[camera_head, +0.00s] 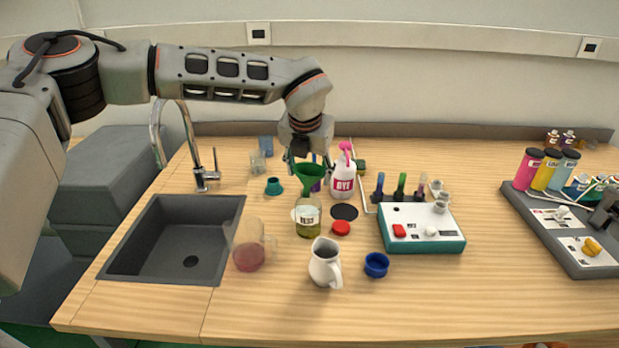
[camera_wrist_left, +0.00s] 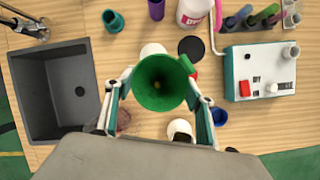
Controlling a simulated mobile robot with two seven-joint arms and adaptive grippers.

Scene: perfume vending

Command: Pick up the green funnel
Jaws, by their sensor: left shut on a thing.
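The green funnel (camera_head: 311,177) is upright, directly above the labelled bottle (camera_head: 308,218) in the head view. I cannot tell whether its spout is inside the bottle's neck. In the left wrist view the funnel (camera_wrist_left: 159,82) shows its open mouth between the fingers. My left gripper (camera_head: 306,158) comes from above and is shut on the funnel; its two fingers also show in the left wrist view (camera_wrist_left: 159,98).
A glass beaker with pink liquid (camera_head: 249,256), a white pitcher (camera_head: 325,263), a blue cap (camera_head: 377,264) and a red cap (camera_head: 341,228) stand near the bottle. A white-and-teal device (camera_head: 424,240) is to the right. The sink (camera_head: 172,240) is left. The front table strip is clear.

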